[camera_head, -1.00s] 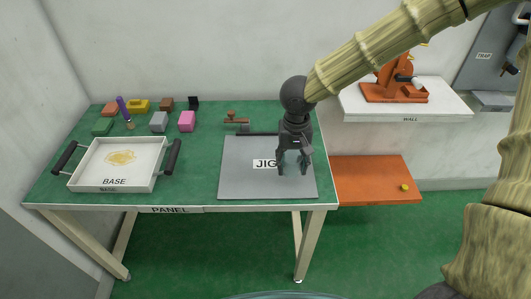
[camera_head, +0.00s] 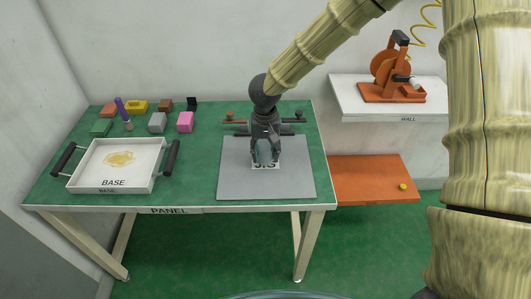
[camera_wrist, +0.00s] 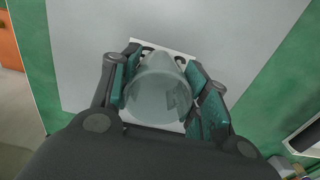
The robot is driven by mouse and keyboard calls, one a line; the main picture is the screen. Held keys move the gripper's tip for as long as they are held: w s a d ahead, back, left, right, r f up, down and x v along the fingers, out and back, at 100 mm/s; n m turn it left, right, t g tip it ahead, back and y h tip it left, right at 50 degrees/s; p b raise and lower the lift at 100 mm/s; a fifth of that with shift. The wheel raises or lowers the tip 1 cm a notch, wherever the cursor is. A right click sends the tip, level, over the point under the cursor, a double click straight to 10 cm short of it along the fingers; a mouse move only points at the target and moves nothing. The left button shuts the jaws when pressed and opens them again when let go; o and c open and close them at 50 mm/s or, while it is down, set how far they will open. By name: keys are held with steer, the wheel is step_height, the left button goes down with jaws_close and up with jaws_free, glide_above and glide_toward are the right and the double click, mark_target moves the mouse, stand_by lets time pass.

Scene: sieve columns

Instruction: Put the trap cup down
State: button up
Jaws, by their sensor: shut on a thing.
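The trap cup (camera_wrist: 158,88) is a clear, greyish cup between the finger pads in the wrist view. My gripper (camera_wrist: 162,92) is shut on it. In the head view my gripper (camera_head: 265,158) points down over the middle of the grey jig plate (camera_head: 235,185). Its fingers cover most of the JIG label. The cup is too faint to make out in the head view. I cannot tell whether it touches the plate.
A white tray marked BASE (camera_head: 113,182) stands at left, with several coloured blocks (camera_head: 185,122) behind it. A clamp-like bar (camera_head: 293,121) lies behind the plate. An orange shelf (camera_head: 370,181) and a white wall shelf (camera_head: 400,108) are at right. The plate around the gripper is clear.

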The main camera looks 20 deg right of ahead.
steer(key=shift+f, duration=0.4)
steer(key=shift+f, duration=0.15)
steer(key=o, duration=1.1)
